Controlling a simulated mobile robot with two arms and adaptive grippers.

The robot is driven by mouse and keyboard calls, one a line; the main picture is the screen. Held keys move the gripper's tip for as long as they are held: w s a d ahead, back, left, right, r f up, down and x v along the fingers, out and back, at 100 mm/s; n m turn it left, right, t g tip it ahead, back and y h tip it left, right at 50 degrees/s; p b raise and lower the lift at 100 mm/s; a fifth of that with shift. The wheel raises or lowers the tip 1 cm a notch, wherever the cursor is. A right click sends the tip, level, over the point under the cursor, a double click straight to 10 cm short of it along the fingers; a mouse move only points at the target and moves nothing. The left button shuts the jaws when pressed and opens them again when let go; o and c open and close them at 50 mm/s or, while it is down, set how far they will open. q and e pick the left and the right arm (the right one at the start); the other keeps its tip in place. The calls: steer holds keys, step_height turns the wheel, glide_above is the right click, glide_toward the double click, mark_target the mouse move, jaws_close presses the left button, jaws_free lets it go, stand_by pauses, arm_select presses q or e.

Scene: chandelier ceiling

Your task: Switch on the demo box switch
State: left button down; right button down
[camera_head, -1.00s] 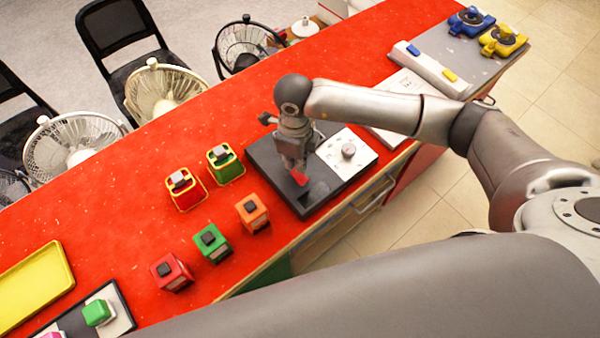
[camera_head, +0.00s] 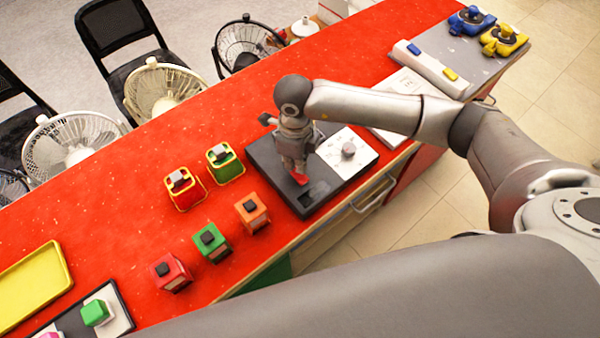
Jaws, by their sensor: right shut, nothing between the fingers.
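The demo box (camera_head: 265,168) is a dark flat box with a white panel on its right half. The white panel (camera_head: 333,141) carries a grey round knob (camera_head: 348,150). A red switch (camera_head: 299,178) shows on the dark half, right under my right gripper (camera_head: 297,171). My right gripper points down at the switch, shut and with nothing held. Its fingertips are at or touching the red switch; exact contact is hard to tell. My left gripper is not in view.
Red, green and orange small boxes (camera_head: 251,212) stand left of the demo box on the red table (camera_head: 120,208). A yellow tray (camera_head: 35,287) lies at the left. A white board with blue and yellow buttons (camera_head: 432,68) is at the right. Fans and chairs stand behind.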

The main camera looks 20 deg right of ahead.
steer(key=shift+f+b, duration=0.8)
steer(key=shift+f, duration=0.1)
stand_by(0.4)
steer(key=shift+r+p, duration=0.55)
steer(key=shift+r, duration=0.35)
steer(key=shift+r+p, duration=1.35)
steer(key=shift+r, duration=1.3)
steer(key=shift+a, duration=0.1)
